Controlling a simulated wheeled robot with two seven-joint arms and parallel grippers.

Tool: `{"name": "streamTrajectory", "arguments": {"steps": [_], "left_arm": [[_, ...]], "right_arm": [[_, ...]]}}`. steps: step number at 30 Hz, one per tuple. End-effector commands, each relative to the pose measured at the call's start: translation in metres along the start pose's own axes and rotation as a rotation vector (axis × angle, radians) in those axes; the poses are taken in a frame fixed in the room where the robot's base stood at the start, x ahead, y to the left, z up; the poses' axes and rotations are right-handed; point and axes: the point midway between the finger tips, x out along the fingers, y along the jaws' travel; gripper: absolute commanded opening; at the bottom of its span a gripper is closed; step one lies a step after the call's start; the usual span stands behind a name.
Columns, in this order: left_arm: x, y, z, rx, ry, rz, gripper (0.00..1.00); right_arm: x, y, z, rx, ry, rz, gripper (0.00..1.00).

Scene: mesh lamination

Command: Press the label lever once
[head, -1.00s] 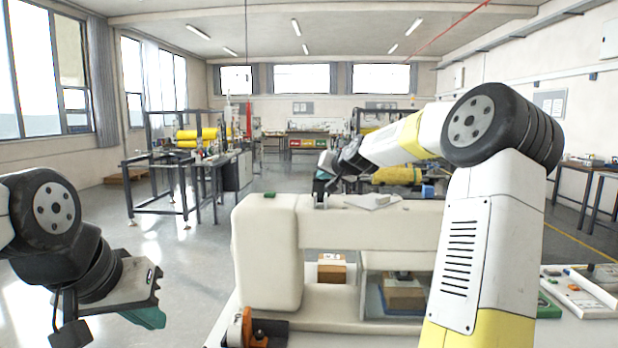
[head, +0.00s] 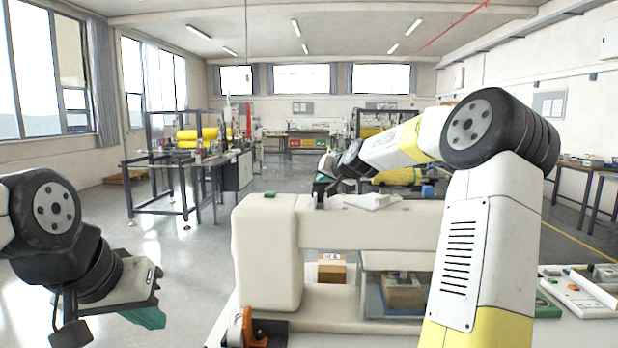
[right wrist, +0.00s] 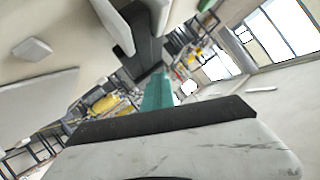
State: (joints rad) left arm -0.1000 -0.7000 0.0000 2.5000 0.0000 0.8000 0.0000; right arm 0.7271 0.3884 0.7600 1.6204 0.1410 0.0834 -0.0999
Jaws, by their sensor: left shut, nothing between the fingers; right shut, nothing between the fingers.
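A cream machine (head: 265,245) with a long horizontal arm stands in front of me in the head view. A flat pale lever-like part (head: 372,201) lies on top of that arm; I cannot tell for sure whether it is the label lever. An orange lever (head: 254,332) sits on a black base at the machine's front left. My left gripper (head: 148,317) is shut, empty, left of the machine.
A small cardboard box (head: 332,268) stands under the machine's arm. Another box (head: 402,292) is behind a clear guard. Trays with small parts (head: 580,295) lie at the right. A frame table with yellow rolls (head: 197,137) stands far behind. The floor left of the machine is clear.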

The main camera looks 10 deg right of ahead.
Motion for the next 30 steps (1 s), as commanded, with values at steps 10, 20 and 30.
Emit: {"name": "streamTrajectory", "arguments": {"steps": [10, 20, 30], "left_arm": [[0.0, 0.0, 0.0, 0.0, 0.0, 0.0, 0.0], [0.0, 0.0, 0.0, 0.0, 0.0, 0.0, 0.0], [0.0, 0.0, 0.0, 0.0, 0.0, 0.0, 0.0]], "right_arm": [[0.0032, 0.0029, -0.0002, 0.0, 0.007, 0.001, 0.0], [0.0061, 0.0052, 0.0013, 0.001, 0.008, 0.001, 0.0], [0.0085, 0.0067, 0.006, 0.001, 0.001, 0.001, 0.0]]}}
